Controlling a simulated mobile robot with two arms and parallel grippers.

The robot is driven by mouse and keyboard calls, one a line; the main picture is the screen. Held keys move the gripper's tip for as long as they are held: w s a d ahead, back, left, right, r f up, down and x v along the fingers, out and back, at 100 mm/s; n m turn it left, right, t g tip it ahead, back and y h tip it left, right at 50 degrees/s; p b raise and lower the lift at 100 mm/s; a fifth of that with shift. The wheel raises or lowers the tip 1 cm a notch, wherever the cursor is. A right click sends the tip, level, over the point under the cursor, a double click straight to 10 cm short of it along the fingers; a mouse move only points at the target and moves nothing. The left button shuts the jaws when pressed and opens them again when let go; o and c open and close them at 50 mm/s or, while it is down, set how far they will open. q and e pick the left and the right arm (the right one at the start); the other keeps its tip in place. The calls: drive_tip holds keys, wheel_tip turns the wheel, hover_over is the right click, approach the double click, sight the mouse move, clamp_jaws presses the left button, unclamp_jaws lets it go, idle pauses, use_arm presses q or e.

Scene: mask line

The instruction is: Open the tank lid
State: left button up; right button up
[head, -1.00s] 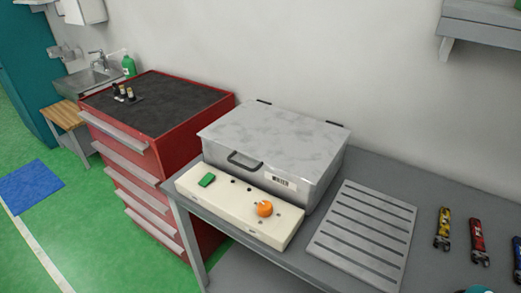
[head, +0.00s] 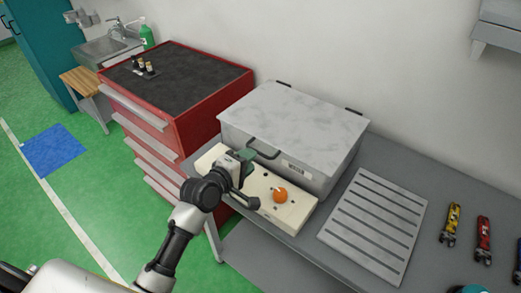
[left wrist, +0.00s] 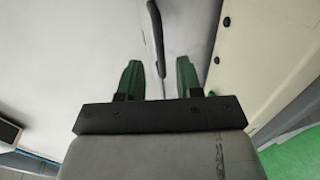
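The tank (head: 335,157) is a grey metal box on the bench, and its flat lid (head: 295,118) is shut. A dark bar handle (head: 265,150) is on its front. My left gripper (head: 246,157) is just in front of the handle, over the cream control panel. In the left wrist view, its green fingers (left wrist: 159,65) are apart. The dark handle (left wrist: 154,28) shows in line with the gap between them; I cannot tell how deep it sits. My right gripper is not in view.
The cream control panel (head: 296,217) with an orange knob (head: 280,195) lies in front of the tank. A slotted plate (head: 373,225) and several tools lie to the right. A red drawer cabinet (head: 205,120) stands left. A wall is close behind.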

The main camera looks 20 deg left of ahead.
use_arm(q)
drive_tip(key=shift+x, duration=2.7)
clamp_jaws()
